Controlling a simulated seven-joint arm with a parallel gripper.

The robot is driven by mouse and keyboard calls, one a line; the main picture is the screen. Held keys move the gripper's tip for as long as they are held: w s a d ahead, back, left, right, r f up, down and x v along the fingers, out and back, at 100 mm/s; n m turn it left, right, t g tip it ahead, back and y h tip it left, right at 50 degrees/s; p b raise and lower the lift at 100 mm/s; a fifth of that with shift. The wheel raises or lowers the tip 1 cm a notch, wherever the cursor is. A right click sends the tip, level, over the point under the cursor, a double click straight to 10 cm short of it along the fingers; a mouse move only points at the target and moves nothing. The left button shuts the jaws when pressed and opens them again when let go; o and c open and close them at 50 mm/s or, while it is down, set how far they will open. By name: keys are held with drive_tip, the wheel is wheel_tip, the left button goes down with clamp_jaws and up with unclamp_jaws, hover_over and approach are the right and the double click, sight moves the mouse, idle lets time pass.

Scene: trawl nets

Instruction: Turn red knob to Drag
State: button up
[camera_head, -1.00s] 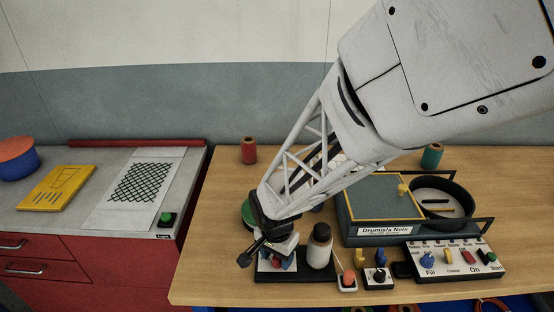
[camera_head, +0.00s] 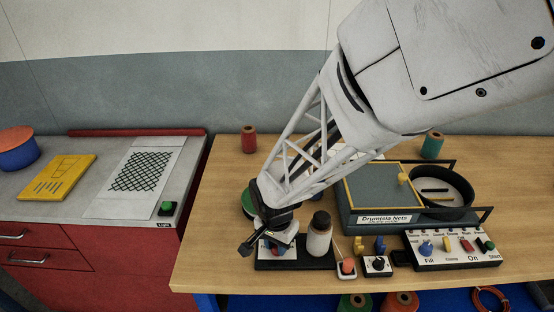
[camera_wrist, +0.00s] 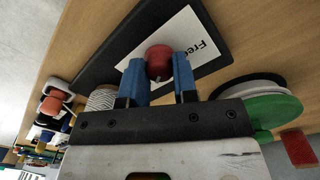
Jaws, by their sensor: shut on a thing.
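The red knob (camera_wrist: 158,58) stands on a white plate (camera_wrist: 188,50) in the wrist view. Printed letters reading "Free" show upside down to its right, partly cut off. No Drag label is readable. My gripper (camera_wrist: 160,70) has its two blue fingers on either side of the knob, shut on it. The knob's pointer direction is hard to tell. In the head view my gripper (camera_head: 272,248) is low over the dark base (camera_head: 292,266) at the table's front, and hides most of the knob.
An orange button (camera_head: 347,267), a black dial box (camera_head: 377,266) and a control panel (camera_head: 455,258) line the front edge to the right.

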drive_tip(key=n, duration=1.1)
idle(0.3)
drive_tip(key=shift+n, duration=0.3)
drive_tip(key=o, duration=0.9)
drive_tip(key=shift+o, duration=0.2)
drive_tip(key=shift+r, duration=3.95)
